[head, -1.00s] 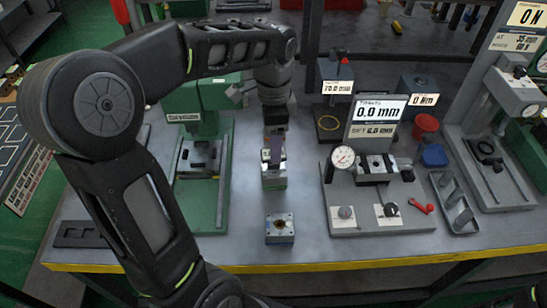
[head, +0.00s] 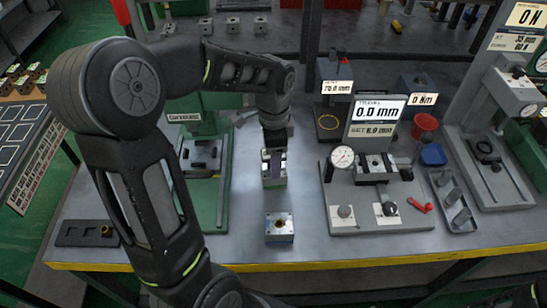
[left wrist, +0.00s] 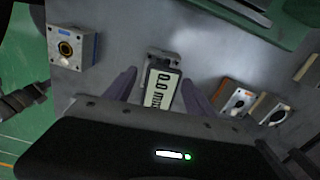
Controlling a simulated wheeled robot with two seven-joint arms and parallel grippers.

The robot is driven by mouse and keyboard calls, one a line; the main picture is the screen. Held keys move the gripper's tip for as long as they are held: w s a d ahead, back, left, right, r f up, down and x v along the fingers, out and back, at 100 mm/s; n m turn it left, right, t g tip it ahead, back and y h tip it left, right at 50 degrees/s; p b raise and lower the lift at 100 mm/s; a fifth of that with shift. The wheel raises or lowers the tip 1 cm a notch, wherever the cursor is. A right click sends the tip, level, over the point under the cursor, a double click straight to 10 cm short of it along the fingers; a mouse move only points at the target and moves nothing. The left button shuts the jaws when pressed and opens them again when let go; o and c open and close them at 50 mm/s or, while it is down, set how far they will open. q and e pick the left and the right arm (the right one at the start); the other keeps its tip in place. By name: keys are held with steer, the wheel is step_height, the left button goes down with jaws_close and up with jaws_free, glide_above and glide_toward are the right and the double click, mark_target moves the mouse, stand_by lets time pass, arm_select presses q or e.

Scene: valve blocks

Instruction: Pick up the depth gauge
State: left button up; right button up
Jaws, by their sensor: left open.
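My left gripper is open. My right gripper does not show.
A valve block (head: 279,228) with a round bore stands in front of the gauge. A green press (head: 208,207) is to the left. A grey dial-gauge fixture (head: 372,220) with a display stands to the right. The bench's front edge is yellow (head: 330,262).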

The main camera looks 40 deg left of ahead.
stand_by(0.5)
arm_select(q)
jaws_close()
stand_by(0.5)
